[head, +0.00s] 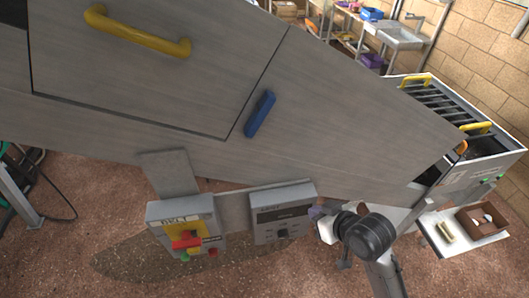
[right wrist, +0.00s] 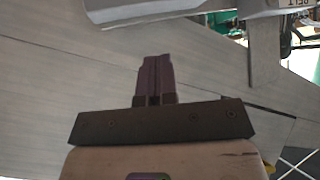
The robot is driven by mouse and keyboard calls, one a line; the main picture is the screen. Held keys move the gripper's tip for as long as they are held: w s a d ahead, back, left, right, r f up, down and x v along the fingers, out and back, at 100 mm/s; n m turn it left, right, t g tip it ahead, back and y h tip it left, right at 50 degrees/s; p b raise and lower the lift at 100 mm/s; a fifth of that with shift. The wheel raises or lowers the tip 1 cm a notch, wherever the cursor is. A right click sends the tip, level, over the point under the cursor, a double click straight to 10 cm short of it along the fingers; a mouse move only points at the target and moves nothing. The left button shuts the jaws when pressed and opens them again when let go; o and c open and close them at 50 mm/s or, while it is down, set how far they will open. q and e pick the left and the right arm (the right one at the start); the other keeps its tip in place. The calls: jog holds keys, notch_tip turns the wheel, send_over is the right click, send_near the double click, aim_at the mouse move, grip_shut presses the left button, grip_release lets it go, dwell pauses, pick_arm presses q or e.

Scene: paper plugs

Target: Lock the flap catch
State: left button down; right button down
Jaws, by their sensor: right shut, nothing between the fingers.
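The flap (head: 150,75) is a grey panel with a yellow bar handle (head: 138,32), set flush in the sloping grey hood. The flap catch is a blue bar (head: 260,114) on the hood, just right of the flap's right seam. It lies roughly parallel to that seam and does not cross it. My right gripper (head: 317,212) is below the hood's lower edge, down and right of the catch and apart from it. In the right wrist view its dark fingers (right wrist: 154,78) are together and empty, with grey panelling behind. The catch is not visible there. My left gripper is out of view.
A control box with red and yellow parts (head: 184,230) and a grey box (head: 283,213) hang below the hood, left of my right gripper. A machine with yellow handles (head: 455,110) and a shelf with a brown tray (head: 484,219) stand at right. The hood face around the catch is clear.

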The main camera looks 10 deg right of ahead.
aim_at(259, 114)
jog(key=w+a+r+m+y, duration=0.4)
jog(key=m+y, duration=0.1)
jog(key=y, duration=0.4)
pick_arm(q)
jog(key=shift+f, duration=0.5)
pick_arm(e)
notch_tip(259, 114, up, 5)
jog(key=w+d+m+t+y, duration=0.1)
jog(key=w+d+m+t, duration=0.1)
jog(key=m+t, duration=0.5)
jog(key=d+m, duration=0.1)
jog(key=m, duration=0.5)
jog(key=shift+w+r, duration=0.2)
jog(key=shift+w, duration=0.15)
jog(key=shift+a, duration=0.1)
